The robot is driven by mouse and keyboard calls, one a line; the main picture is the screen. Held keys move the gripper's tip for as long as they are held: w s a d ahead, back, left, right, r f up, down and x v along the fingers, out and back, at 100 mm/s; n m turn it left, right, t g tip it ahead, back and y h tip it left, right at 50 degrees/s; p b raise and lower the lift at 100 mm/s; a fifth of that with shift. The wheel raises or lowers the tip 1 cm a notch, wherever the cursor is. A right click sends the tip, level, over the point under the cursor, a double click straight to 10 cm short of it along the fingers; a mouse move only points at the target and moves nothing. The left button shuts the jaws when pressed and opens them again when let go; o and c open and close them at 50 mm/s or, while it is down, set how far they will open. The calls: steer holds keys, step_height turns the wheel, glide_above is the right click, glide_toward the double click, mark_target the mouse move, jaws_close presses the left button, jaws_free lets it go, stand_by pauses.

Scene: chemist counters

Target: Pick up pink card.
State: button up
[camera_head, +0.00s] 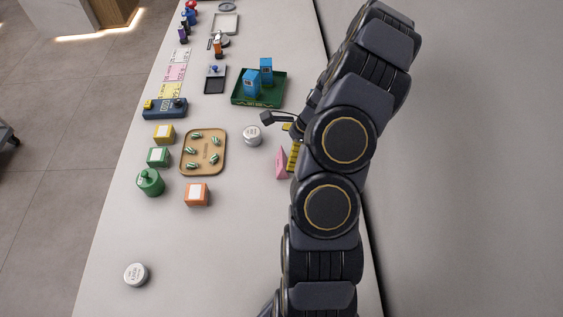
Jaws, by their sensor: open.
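The pink card (176,72) lies flat on the counter at the upper left, in a column between a white card (181,56) and a yellow card (171,91). Faint print shows on it, too small to read. My gripper (281,123) is open, right of the green tray's lower corner and above the white round tin. It is well to the right of and below the pink card, apart from it. My arm hides part of the gripper.
A blue device (151,110) sits just below the yellow card. A white round tin (252,135) and a pink wedge (281,163) lie near my arm. The lower counter is mostly clear.

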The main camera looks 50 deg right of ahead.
mark_target(282, 156)
steer(key=x, duration=0.5)
steer(key=shift+a+f, duration=0.1)
steer(key=shift+f, duration=0.1)
steer(key=c, duration=0.5)
